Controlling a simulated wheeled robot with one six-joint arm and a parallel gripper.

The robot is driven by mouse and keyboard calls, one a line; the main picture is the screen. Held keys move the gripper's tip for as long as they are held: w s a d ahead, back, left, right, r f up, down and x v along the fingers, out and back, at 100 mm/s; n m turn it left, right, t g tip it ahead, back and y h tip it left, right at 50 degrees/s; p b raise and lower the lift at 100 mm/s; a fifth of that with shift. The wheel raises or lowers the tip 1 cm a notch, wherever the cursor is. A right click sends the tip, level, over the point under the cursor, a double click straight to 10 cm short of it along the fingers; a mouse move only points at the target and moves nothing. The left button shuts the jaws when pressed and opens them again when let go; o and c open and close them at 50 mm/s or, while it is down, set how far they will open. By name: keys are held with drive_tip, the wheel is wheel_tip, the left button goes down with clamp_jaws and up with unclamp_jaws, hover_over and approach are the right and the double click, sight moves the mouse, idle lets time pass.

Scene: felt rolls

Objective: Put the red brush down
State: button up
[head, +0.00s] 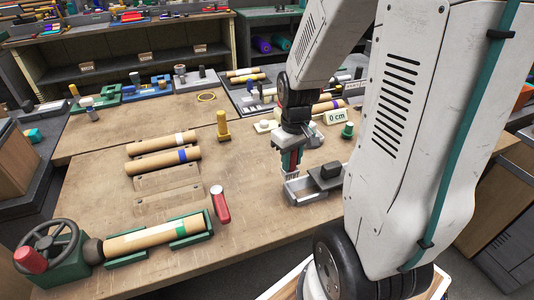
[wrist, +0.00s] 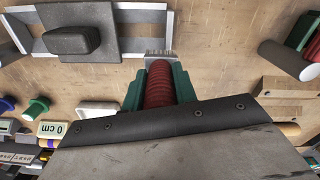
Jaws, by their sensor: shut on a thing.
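My gripper (head: 291,158) is shut on the red brush (wrist: 158,84), with a green finger on each side of its ribbed red handle. The brush hangs upright below my gripper in the head view, with its pale bristles (head: 290,175) downward. The bristles are close to the grey metal tray (head: 304,198), near its left part. In the wrist view they show beside the tray's end wall (wrist: 168,36). I cannot tell whether they touch the tray or the table. The gripper fingers hide part of the handle.
A dark grey block (head: 330,171) sits on the tray. A "0 cm" sign (head: 337,116) and a green knob (head: 347,131) stand behind it. The table (head: 255,190) is bare between tool and tray.

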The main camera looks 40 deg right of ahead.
drive_tip(key=shift+w+d+f, duration=0.5)
drive_tip(key=shift+w+f, duration=0.35)
drive_tip(key=shift+w, duration=1.65)
drive_tip(key=shift+w+d+f, duration=0.55)
drive_tip(key=shift+w+f, duration=0.25)
drive_tip(key=shift+w, duration=1.65)
drive_tip(key=shift+w+d+f, duration=0.5)
drive_tip(key=shift+w+f, duration=0.35)
drive_tip(key=shift+w, duration=1.65)
drive_tip(key=shift+f, duration=0.15)
drive_tip(key=o, duration=1)
